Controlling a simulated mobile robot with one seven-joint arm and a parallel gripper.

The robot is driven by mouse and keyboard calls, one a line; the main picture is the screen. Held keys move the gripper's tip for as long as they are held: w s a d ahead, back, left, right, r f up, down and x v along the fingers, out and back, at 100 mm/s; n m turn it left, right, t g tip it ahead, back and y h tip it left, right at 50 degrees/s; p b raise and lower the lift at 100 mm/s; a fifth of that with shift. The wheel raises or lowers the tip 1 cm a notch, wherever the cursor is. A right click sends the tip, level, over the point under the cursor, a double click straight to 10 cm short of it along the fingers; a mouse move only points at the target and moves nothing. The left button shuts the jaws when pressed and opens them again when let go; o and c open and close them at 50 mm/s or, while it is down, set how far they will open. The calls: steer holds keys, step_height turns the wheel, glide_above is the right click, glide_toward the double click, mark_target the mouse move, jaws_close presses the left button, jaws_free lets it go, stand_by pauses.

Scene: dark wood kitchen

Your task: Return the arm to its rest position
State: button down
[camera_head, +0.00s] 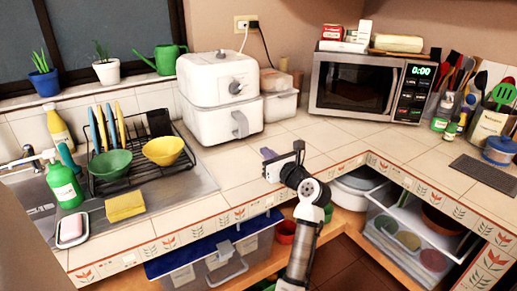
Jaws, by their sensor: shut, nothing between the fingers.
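My arm rises from the bottom of the view, right of the middle. My gripper (268,160) is at its upper end, over the front part of the tiled counter (222,158). It points left, and its fingers are shut with no object showing between them. Whether it touches the counter cannot be told from this view. No object is seen in contact with it.
A white appliance (219,92) stands behind my gripper and a microwave (358,86) behind to the right. A dish rack (128,158) with bowls is at the left. Below the counter edge are a blue-lidded bin (208,250) and open shelves.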

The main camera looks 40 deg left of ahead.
steer(key=shift+v, duration=0.8)
